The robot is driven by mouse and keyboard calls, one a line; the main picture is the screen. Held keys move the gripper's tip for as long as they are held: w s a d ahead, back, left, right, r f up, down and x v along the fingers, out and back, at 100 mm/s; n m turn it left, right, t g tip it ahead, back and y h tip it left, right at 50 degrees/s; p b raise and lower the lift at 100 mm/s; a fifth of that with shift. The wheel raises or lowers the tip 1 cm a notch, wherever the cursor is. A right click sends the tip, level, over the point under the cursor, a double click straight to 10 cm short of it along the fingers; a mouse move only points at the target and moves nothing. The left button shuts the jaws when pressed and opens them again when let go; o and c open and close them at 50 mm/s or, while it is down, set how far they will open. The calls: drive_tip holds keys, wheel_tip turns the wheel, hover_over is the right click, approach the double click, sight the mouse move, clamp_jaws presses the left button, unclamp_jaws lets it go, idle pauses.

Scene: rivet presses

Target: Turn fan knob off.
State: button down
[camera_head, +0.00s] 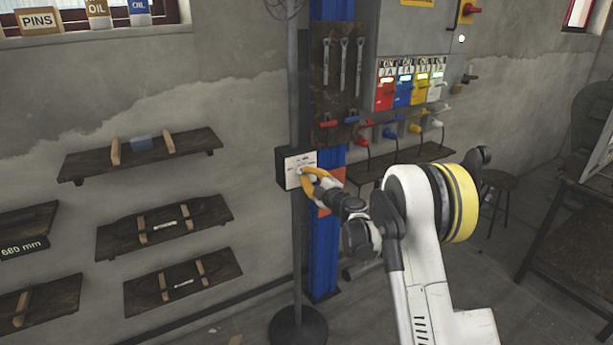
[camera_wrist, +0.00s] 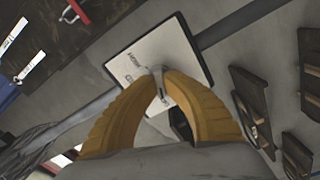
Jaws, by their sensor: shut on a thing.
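The fan knob (camera_wrist: 158,84) is a small grey knob on a white-faced control box (camera_head: 291,165) with dark sides, fixed to the fan's upright pole (camera_head: 297,235). Lettering shows on the box face (camera_wrist: 172,48), but I cannot read the setting. My gripper (camera_head: 306,174) has yellow-orange fingers and is at the box face. In the wrist view its fingertips (camera_wrist: 156,76) close around the knob from both sides. The fingers partly hide the knob and the lower part of the face.
Wooden wall shelves (camera_head: 140,155) hang to the left. A blue column (camera_head: 325,245) with a tool board (camera_head: 323,90) stands right behind the pole. Coloured switch boxes (camera_head: 404,92) and a stool (camera_head: 499,180) are farther right. The round pole base (camera_head: 297,328) rests on the floor.

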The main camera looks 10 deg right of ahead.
drive_tip(key=c, duration=1.5)
unclamp_jaws()
drive_tip(key=shift+s, duration=0.1)
drive_tip(key=v, duration=1.2)
drive_tip(key=shift+r, duration=0.15)
